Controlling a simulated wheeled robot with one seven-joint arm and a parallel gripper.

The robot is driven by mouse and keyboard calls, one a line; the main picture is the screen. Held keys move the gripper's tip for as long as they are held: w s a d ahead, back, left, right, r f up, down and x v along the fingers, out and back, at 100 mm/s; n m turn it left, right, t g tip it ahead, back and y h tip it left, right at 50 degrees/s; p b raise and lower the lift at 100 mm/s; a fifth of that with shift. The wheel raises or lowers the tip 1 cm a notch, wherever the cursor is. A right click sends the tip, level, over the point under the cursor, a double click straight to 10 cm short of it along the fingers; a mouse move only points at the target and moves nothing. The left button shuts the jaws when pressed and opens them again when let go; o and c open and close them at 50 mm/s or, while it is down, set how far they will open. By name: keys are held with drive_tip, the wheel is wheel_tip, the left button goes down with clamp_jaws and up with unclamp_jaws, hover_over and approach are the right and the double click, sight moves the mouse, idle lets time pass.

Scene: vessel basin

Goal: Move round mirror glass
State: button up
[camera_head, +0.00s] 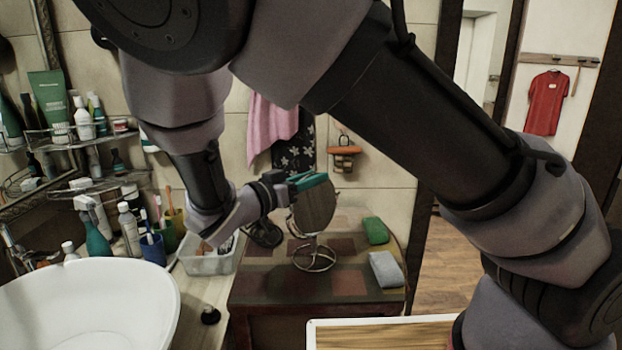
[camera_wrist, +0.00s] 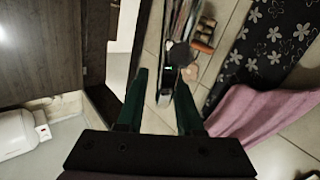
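The round mirror glass (camera_head: 316,211) stands upright on a thin stand with a wire ring base (camera_head: 314,259), on the patterned cabinet top. My gripper (camera_head: 309,182) has teal fingers and reaches in from the left at the mirror's upper edge. In the wrist view the two fingers (camera_wrist: 162,100) are spread apart with a clear gap between them. A narrow strip shows beyond and between the fingertips; I cannot tell if it is the mirror edge-on. Whether a finger touches the glass is unclear.
The cabinet top (camera_head: 350,243) also holds a green folded cloth (camera_head: 375,231) and a grey one (camera_head: 385,269) to the right. A clear plastic bin (camera_head: 207,263) and a white basin (camera_head: 88,310) are left. A pink towel (camera_head: 270,130) hangs behind.

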idle(0.3)
drive_tip(key=v, duration=1)
drive_tip(key=shift+s+a, duration=0.25)
drive_tip(key=shift+a, duration=0.05)
